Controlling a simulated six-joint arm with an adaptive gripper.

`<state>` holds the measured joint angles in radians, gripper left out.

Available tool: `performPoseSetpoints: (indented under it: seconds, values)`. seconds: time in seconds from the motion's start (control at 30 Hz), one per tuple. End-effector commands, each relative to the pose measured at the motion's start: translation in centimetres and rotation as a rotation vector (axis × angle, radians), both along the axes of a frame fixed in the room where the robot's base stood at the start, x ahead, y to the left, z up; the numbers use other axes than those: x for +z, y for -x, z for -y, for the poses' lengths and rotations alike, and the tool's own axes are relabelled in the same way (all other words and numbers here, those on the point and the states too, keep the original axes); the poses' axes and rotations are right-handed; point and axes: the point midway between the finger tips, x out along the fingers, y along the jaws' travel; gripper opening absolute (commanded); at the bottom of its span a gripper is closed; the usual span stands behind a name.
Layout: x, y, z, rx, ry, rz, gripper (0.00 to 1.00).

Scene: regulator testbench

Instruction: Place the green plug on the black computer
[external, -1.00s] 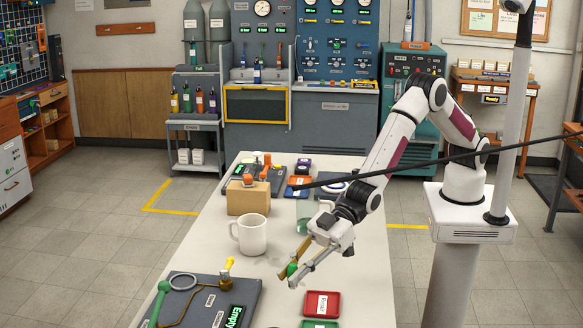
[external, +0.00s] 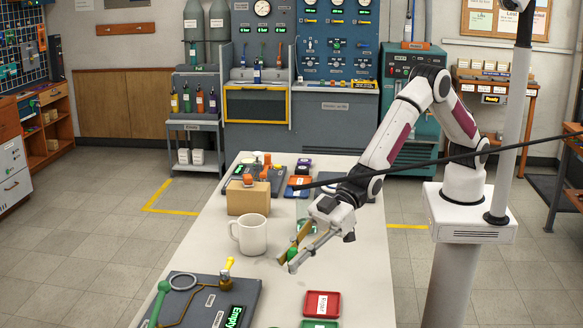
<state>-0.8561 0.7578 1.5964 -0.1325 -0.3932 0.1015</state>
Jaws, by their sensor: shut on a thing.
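The green plug (external: 292,254) shows as a small green shape between the fingers of my gripper (external: 286,263). My gripper is shut on it above the white table, right of the white mug; the fingers hide much of the plug. A dark grey unit (external: 247,292) with a lit "Empty" display lies at the table's front left. It carries a green handle, a ring and a brown tube. Another dark unit (external: 231,185) lies at the back left of the table. I cannot tell which of these is the black computer.
A white mug (external: 252,236) and a cardboard box (external: 240,200) stand on the table left of my gripper. Red (external: 321,304) and green (external: 318,324) trays lie at the front. A black cable or rod (external: 440,160) crosses in front of my arm. The right front of the table (external: 370,300) is clear.

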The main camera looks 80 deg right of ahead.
Motion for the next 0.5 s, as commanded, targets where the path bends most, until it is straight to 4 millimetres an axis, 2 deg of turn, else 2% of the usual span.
performPoseSetpoints:
  seconds: [0.33, 0.5]
  values:
    - [0.0, -0.3, 0.2, -0.004, -0.001, 0.0, 0.0]
    - [0.1, -1.7, 1.4, -0.027, -0.001, 0.001, 0.0]
